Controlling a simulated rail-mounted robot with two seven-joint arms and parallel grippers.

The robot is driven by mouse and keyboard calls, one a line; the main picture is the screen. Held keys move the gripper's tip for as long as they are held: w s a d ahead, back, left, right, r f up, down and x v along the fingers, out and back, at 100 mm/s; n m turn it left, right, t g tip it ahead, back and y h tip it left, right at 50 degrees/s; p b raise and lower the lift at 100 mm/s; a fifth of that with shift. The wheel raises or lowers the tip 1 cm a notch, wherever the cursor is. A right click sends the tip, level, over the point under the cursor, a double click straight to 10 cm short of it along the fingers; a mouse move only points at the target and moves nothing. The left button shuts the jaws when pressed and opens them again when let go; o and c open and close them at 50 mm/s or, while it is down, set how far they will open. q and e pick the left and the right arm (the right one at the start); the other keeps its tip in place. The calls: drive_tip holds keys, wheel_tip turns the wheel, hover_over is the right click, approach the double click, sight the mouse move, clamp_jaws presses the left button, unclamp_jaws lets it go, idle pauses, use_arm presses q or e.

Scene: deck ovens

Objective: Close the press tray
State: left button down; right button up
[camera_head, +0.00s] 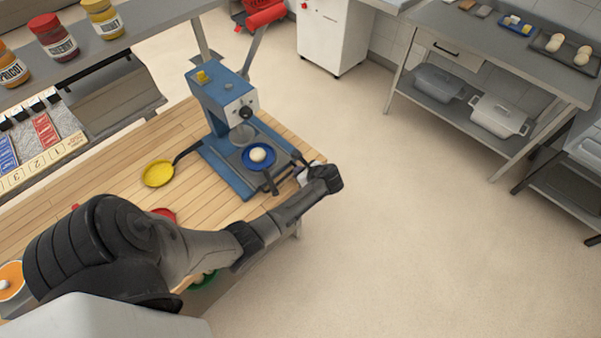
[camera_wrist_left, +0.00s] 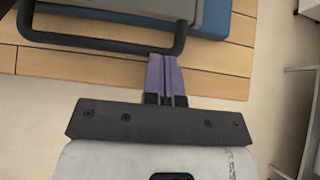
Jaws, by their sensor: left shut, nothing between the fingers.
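The blue press (camera_head: 218,103) stands on the wooden table. Its tray sticks out at the front, and a blue round dish (camera_head: 249,164) with a pale dough ball (camera_head: 258,154) sits there. In the left wrist view the tray's dark bar handle (camera_wrist_left: 95,43) runs across the top, with the grey tray edge (camera_wrist_left: 160,7) behind it. My left gripper (camera_head: 299,172) is at the handle side of the press. Its purple fingers (camera_wrist_left: 163,60) are together and empty, with tips close to the handle's right end; I cannot tell whether they touch. My right gripper is not in view.
Jars stand on a shelf (camera_head: 130,25) at the upper left. Open floor (camera_head: 400,230) lies to the right.

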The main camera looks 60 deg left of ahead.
sight(287, 164)
use_arm(q)
drive_tip(key=a+p, duration=0.1)
drive_tip(key=a, duration=0.1)
drive_tip(key=s+a+p, duration=0.1)
drive_tip(key=a, duration=0.1)
drive_tip(key=shift+s+a+r, duration=0.1)
drive_tip(key=shift+a, duration=0.15)
drive_tip(key=shift+d, duration=0.1)
